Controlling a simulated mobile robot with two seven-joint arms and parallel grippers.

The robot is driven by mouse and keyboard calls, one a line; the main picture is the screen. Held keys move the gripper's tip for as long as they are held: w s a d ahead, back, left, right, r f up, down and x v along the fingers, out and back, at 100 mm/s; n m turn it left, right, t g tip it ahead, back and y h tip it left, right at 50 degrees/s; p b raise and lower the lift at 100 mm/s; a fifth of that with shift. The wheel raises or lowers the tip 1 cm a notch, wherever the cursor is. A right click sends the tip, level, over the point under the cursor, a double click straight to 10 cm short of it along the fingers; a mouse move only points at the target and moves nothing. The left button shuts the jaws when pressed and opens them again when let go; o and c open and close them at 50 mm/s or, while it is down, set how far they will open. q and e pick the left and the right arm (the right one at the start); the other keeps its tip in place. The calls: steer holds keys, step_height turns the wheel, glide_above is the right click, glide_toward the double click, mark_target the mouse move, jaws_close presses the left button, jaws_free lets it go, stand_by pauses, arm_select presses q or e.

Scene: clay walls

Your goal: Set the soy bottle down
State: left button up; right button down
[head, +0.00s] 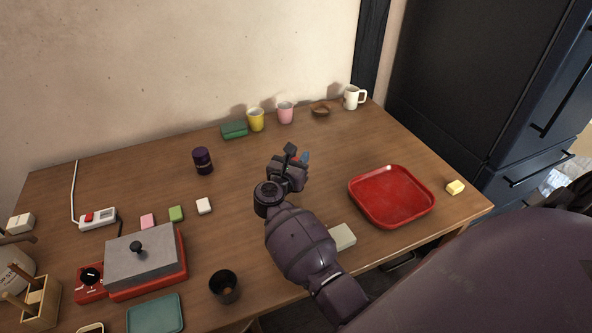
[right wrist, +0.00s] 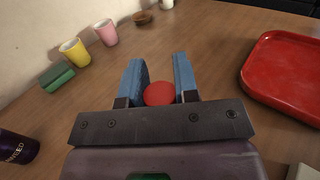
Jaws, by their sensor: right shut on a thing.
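My right gripper (head: 299,157) is over the middle of the wooden table, its blue fingers shut on the soy bottle. In the right wrist view the bottle shows as a round red top (right wrist: 159,94) between the two blue fingertips (right wrist: 159,84). In the head view only a small red bit shows by the fingers; the gripper hides the rest. I cannot tell whether the bottle's base touches the table. My left gripper is not in view.
A red tray (head: 391,222) lies to the right. A green box (head: 234,130), yellow cup (head: 256,121), pink cup (head: 286,113) and white mug (head: 352,98) stand along the back. Bare table surrounds the gripper's far side.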

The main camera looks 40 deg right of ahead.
step_height(320, 180, down, 4)
steer(key=shift+f+b, duration=0.1)
steer(key=shift+b, duration=0.85)
steer(key=shift+r, duration=0.2)
steer(key=shift+f, duration=0.2)
steer(key=c, duration=0.9)
jaws_free()
